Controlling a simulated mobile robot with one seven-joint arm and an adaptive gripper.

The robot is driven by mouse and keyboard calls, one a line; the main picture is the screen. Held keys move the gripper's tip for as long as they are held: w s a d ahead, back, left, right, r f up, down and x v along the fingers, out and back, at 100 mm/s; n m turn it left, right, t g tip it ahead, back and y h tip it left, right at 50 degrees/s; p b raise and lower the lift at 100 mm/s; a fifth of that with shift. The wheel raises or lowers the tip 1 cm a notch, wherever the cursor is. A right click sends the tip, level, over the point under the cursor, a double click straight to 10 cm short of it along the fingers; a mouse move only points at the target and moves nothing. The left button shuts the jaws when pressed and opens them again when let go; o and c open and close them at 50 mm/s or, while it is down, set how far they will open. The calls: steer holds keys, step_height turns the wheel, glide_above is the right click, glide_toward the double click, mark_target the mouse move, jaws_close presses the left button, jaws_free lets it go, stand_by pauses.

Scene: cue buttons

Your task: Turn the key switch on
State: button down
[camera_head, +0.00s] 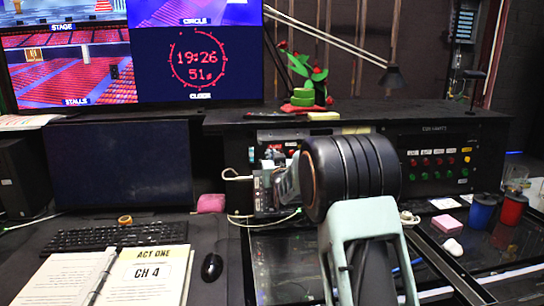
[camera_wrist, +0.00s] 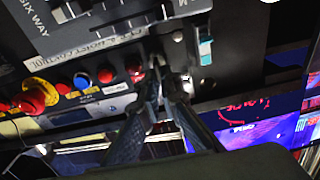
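In the wrist view my gripper (camera_wrist: 168,76) has its two dark fingers drawn close together at the tips, right at a black control panel (camera_wrist: 110,60). A small metallic piece, possibly the key switch (camera_wrist: 160,60), shows at the fingertips. It is dark and mostly covered by them, so I cannot tell its turn or whether the fingers hold it. In the head view my arm covers the place where the fingers meet the panel.
Beside the fingertips are a red button (camera_wrist: 135,73), a blue button (camera_wrist: 82,81), a red mushroom button (camera_wrist: 38,95) and a teal switch (camera_wrist: 205,45). In the head view a desk lamp (camera_head: 391,78), dark monitor (camera_head: 120,163), blue cup (camera_head: 482,211) and red cup (camera_head: 513,208) stand around.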

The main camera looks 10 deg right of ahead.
steer(key=shift+f+m+b, duration=0.1)
steer(key=shift+m+b, duration=0.2)
steer(key=shift+b, duration=0.2)
steer(key=shift+f+m+b, duration=0.1)
steer(key=shift+m+b, duration=0.5)
steer(key=shift+b, duration=0.2)
steer(key=m+h+b, duration=0.1)
steer(key=m+b, duration=0.1)
steer(key=b, duration=0.1)
steer(key=shift+d+m, duration=0.1)
steer(key=shift+m, duration=0.3)
steer(key=m+b, duration=0.3)
steer(key=m, duration=0.1)
steer(key=shift+d+m+h, duration=0.1)
steer(key=shift+m+h, duration=0.3)
steer(key=m+g, duration=0.1)
steer(key=m, duration=0.4)
steer(key=shift+h+b, duration=0.3)
steer(key=shift+b, duration=0.1)
steer(key=m, duration=0.4)
steer(key=shift+d+m+g, duration=0.1)
steer(key=shift+m+g, duration=0.3)
steer(key=shift+f, duration=0.1)
